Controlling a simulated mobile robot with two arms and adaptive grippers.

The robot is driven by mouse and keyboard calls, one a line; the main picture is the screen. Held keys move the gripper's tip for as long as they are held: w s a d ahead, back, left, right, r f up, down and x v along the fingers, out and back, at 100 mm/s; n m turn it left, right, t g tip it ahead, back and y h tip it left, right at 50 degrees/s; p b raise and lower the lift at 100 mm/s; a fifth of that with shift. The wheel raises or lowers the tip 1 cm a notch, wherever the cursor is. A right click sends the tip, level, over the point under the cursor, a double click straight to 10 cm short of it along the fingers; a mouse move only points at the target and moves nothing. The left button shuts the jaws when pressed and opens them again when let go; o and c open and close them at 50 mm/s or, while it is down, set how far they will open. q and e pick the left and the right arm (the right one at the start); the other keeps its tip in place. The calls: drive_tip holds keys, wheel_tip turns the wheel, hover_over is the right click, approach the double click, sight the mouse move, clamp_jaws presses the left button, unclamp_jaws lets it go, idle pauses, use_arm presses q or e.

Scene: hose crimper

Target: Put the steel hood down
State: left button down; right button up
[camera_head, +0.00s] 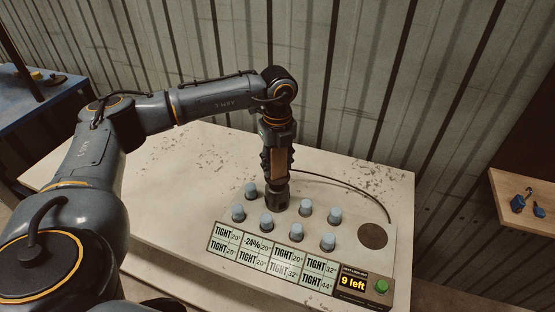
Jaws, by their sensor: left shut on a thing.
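My left gripper (277,178) points straight down over the white bench, behind and among the light blue caps. It is shut on a dark, short cylindrical piece (277,198), which appears to be the steel hood. The piece's lower end is at the level of the caps, and I cannot tell whether it touches the surface. Several light blue caps (306,208) stand upright around it in rows. My right gripper is not in view.
A label panel (270,259) reads mostly "TIGHT", with one "-24%". A display (353,282) reads "9 left" beside a green button (381,286). A dark round disc (372,236) lies at the right. A black cable (345,184) curves behind. The bench's back left is clear.

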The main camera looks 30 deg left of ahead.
use_arm(q)
drive_tip(key=shift+f, duration=0.15)
drive_tip(key=c, duration=0.7)
unclamp_jaws()
drive_tip(key=shift+c, duration=0.2)
wheel_tip(320, 180, up, 11)
drive_tip(key=b, duration=0.2)
drive_tip(key=shift+d+r+b, duration=0.1)
drive_tip(key=shift+r+b, duration=0.1)
drive_tip(key=shift+b, duration=0.2)
drive_tip(key=shift+r, duration=0.45)
